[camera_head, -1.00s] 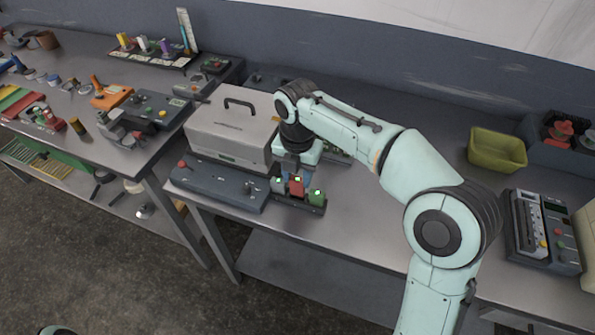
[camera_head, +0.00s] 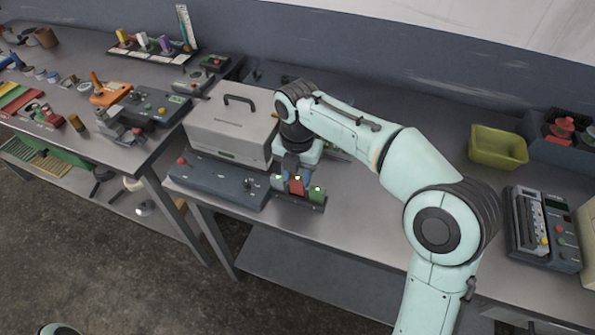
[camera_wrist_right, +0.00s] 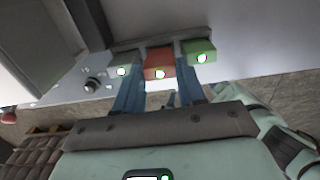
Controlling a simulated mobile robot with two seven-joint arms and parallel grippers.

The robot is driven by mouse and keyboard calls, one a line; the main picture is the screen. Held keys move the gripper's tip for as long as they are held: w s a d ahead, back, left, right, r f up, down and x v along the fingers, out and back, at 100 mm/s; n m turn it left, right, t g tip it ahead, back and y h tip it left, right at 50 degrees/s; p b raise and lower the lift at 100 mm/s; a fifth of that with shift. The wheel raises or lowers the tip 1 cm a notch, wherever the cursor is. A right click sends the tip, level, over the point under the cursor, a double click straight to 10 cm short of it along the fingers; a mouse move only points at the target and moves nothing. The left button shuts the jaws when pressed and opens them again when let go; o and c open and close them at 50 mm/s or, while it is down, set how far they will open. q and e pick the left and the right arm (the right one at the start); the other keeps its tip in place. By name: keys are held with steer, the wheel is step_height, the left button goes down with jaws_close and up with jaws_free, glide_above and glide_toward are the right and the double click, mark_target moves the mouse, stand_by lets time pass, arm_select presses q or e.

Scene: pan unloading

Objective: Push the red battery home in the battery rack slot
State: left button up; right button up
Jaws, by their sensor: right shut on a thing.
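The red battery (camera_head: 297,187) stands in the middle of the dark battery rack (camera_head: 300,202) at the front of the bench. A green battery (camera_head: 317,194) is to its right, and a grey-green one (camera_head: 279,182) is to its left. My right gripper (camera_head: 291,172) is at the rack, behind the red battery. In the right wrist view its blue fingers (camera_wrist_right: 158,90) are shut on the red battery (camera_wrist_right: 159,62), with green batteries on both sides. The slot's bottom is hidden, so the battery's depth cannot be told. My left gripper is out of view.
A grey case (camera_head: 230,128) and a blue-grey control panel (camera_head: 215,184) stand left of the rack. A yellow-green bin (camera_head: 497,148) and a device with buttons (camera_head: 541,230) are at the right. The bench in front of the bin is clear.

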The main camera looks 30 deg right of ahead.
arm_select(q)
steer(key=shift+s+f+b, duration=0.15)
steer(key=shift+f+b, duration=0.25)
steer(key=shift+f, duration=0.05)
arm_select(e)
steer(key=shift+f, duration=1)
steer(key=o, duration=1.1)
steer(key=shift+c, duration=0.2)
steer(key=shift+o, duration=0.7)
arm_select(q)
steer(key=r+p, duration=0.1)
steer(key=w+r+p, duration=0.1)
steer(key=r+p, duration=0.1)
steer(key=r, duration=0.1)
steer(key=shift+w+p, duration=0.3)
arm_select(e)
step_height(320, 180, up, 14)
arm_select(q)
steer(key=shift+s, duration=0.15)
arm_select(e)
steer(key=shift+s+a+f, duration=0.1)
steer(key=shift+s+f, duration=0.05)
steer(key=shift+f, duration=0.05)
